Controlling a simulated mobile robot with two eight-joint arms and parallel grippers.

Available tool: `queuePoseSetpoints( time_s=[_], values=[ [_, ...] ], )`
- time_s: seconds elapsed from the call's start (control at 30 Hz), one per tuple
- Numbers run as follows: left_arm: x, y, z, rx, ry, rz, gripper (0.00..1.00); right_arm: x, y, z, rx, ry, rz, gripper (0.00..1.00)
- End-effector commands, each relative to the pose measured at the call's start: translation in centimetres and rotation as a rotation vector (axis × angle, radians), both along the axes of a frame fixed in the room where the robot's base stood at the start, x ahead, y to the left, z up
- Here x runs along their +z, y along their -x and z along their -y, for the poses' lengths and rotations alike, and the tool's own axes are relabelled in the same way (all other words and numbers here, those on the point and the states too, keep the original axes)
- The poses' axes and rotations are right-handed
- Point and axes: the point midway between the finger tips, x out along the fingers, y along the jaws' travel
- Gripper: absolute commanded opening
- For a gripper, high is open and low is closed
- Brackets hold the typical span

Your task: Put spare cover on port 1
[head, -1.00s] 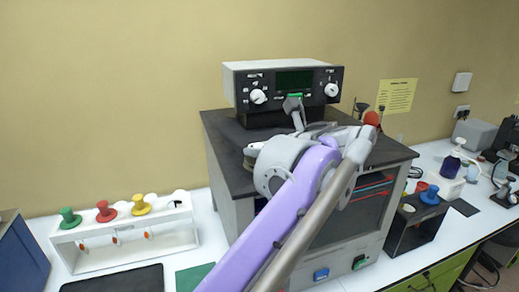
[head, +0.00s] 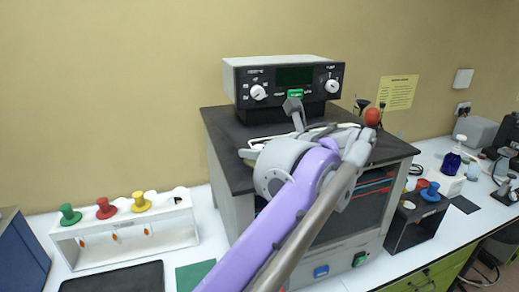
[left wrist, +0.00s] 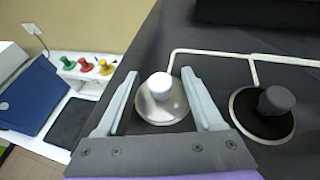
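A pale metal cover with a white knob (left wrist: 160,86) sits on the black machine top in the left wrist view. My left gripper (left wrist: 157,72) is open, with one finger on each side of this knob and gaps to both. A second round fitting with a dark grey knob (left wrist: 277,99) lies to the right, apart from the gripper. In the head view, my left arm and wrist cover much of the machine top and hide the fingertips. The rack (head: 120,242) holds green (head: 69,215), red (head: 106,208) and yellow (head: 141,202) knobbed covers. I see no port labels. My right gripper is out of view.
The control box (head: 285,80) stands at the back of the machine top (head: 225,130). A pale line runs along the top beyond the knobs (left wrist: 225,54). A red ball (head: 371,117) shows right of my wrist. A dark tray (head: 115,278) lies before the rack.

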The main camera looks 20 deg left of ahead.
Motion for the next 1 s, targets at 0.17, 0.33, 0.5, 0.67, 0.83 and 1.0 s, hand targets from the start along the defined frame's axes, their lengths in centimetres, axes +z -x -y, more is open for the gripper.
queuePoseSetpoints(
  time_s=[0.17,0.33,0.5,0.67,0.83,1.0],
  values=[
    [0.0,0.0,0.0,0.000,0.000,0.000,0.68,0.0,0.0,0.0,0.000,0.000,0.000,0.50],
    [0.3,0.5,0.7,-0.002,0.001,-0.001,0.68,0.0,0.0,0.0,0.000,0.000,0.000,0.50],
    [1.4,2.3,2.8,-0.005,0.001,-0.001,0.68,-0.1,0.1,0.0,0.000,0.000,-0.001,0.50],
    [2.7,4.3,5.1,-0.006,0.001,0.000,0.68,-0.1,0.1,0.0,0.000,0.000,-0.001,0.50],
    [3.7,5.8,6.9,-0.003,0.001,0.000,0.68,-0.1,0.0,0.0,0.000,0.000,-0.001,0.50],
    [4.1,6.5,7.5,-0.001,0.000,0.000,0.68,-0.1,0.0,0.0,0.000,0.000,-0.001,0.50]
  ],
)
